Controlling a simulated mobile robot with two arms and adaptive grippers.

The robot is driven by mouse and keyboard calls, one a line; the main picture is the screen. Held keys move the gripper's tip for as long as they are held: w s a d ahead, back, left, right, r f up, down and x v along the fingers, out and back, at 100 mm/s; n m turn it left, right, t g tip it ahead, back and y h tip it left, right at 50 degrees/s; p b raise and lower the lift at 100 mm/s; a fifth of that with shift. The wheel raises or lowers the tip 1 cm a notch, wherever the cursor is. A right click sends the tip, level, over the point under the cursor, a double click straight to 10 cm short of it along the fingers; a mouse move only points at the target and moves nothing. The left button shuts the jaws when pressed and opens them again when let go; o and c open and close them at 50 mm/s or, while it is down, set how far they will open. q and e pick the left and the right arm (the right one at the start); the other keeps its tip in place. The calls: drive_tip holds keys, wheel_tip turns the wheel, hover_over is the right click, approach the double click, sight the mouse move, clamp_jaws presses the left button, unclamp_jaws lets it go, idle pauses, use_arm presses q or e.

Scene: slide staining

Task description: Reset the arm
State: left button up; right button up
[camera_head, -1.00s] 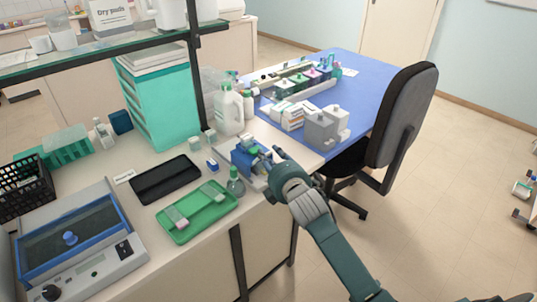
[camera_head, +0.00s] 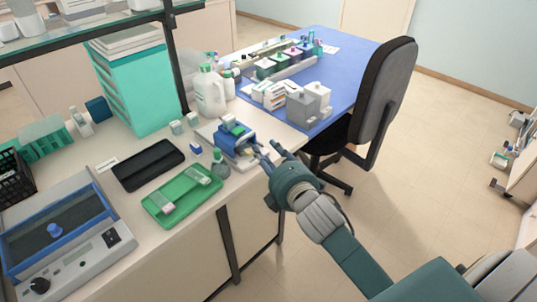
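My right gripper (camera_head: 271,153) is at the right front edge of the white bench, with its fingers spread apart and nothing visible between them. It is just right of a blue and white device (camera_head: 236,141) with a green top, and apart from most of it. My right arm comes in from the lower right over the floor. My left gripper is not in this view.
A green tray (camera_head: 155,208) with slides, a small bottle (camera_head: 220,166) and a black case (camera_head: 148,164) lie left of the device. White jugs (camera_head: 209,92) stand behind. A black chair (camera_head: 384,95) stands by the blue table (camera_head: 345,62).

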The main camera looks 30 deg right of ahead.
drive_tip(key=shift+s+r, duration=0.1)
drive_tip(key=shift+s, duration=0.25)
drive_tip(key=s+f+m+g, duration=0.2)
drive_tip(key=s+f, duration=0.2)
drive_tip(key=f, duration=0.9)
drive_tip(key=s+f+m+g, duration=0.3)
drive_tip(key=f, duration=1)
drive_tip(key=s+f+m+g, duration=0.2)
drive_tip(key=s+f, duration=0.2)
drive_tip(key=f, duration=0.9)
drive_tip(key=s+f+m+g, duration=0.4)
drive_tip(key=s+f+m, duration=0.1)
drive_tip(key=s+f, duration=1.25)
drive_tip(key=s+a+f+m+g, duration=0.1)
drive_tip(key=s+f+m, duration=0.1)
drive_tip(key=s, duration=0.8)
drive_tip(key=s+a+f+m+g, duration=0.1)
drive_tip(key=s+f+g, duration=0.1)
drive_tip(key=s, duration=0.8)
drive_tip(key=shift+s+f+m+g+y, duration=0.3)
drive_tip(key=shift+s+f+m+y, duration=0.1)
drive_tip(key=shift+f, duration=0.35)
